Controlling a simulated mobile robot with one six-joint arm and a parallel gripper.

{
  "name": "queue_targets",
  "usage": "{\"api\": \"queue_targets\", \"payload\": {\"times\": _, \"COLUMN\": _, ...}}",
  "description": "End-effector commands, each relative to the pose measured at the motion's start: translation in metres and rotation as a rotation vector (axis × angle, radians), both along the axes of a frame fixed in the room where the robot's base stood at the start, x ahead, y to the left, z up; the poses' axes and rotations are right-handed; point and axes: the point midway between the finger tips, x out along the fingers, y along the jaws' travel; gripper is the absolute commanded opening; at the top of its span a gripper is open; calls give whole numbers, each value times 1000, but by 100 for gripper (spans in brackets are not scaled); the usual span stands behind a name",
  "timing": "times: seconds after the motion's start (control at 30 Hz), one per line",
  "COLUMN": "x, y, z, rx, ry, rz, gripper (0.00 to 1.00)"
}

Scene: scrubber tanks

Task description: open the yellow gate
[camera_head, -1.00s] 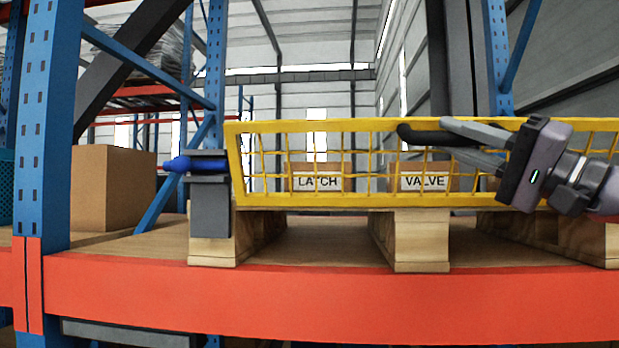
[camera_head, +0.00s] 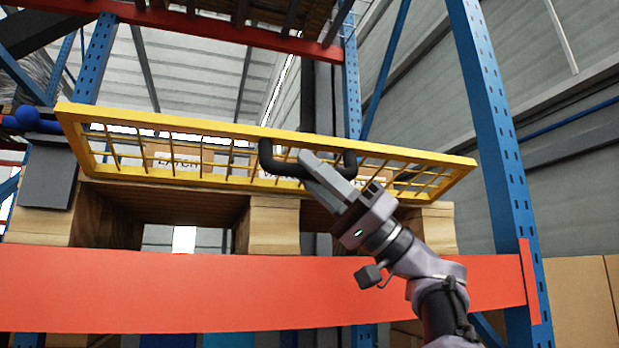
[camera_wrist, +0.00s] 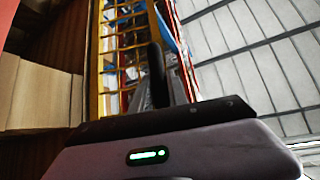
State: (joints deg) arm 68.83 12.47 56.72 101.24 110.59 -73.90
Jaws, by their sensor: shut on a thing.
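The yellow gate (camera_head: 215,128), a mesh panel with a thick frame, spans the shelf in the head view. It seems to lean out towards me at the top, though the low view makes the angle hard to judge. My gripper (camera_head: 318,168) is shut on the black bar handle (camera_head: 266,158) on the gate's front. The fingers hide the handle's middle. In the wrist view the gate's yellow bars (camera_wrist: 108,60) and part of the black handle (camera_wrist: 156,72) show beyond my gripper. A blue latch lever (camera_head: 27,118) sits on a grey post (camera_head: 48,172) at the gate's left end.
Boxes labelled LATCH (camera_head: 178,157) and VALVE stand behind the mesh; my gripper and the handle partly cover the VALVE label. Wooden pallet blocks (camera_head: 272,228) and an orange beam (camera_head: 180,290) lie below. A blue upright (camera_head: 492,130) stands right of the gate.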

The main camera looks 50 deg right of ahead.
Motion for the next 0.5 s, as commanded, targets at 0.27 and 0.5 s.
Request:
{"api": "queue_targets", "payload": {"times": 0.27, "x": 2, "y": -1, "z": -12, "rx": 1, "ry": 2, "rz": -1, "gripper": 0}}
{"api": "queue_targets", "payload": {"times": 0.5, "x": 2, "y": -1, "z": -14, "rx": 2, "ry": 3, "rz": -1, "gripper": 0}}
